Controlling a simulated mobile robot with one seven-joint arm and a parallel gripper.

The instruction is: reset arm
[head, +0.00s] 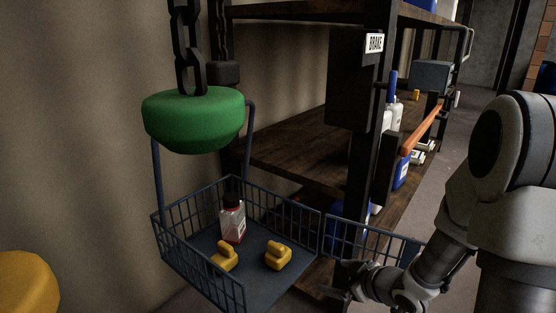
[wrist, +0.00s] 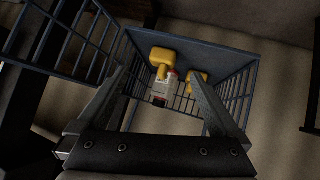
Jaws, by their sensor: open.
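My gripper (head: 340,292) is low at the right of the wire basket (head: 168,243) in the head view, outside it, near the panel (head: 372,240) that extends from its right corner. In the wrist view the two fingers of my gripper (wrist: 158,85) are spread apart, with nothing held between them. Past them, the basket (wrist: 242,70) holds a bottle with a red-and-white label (head: 233,222) and two yellow pieces, the left one (head: 224,257) and the right one (head: 278,256). The bottle (wrist: 164,86) also shows in the wrist view, partly covered by a yellow piece.
A green, rounded block (head: 193,120) hangs on a chain (head: 187,50) above the basket. A dark rack with wooden shelves (head: 300,145) stands behind, with a BRAKE sign (head: 374,43) and an orange-handled lever (head: 424,129). A yellow object (head: 25,283) is at the lower left.

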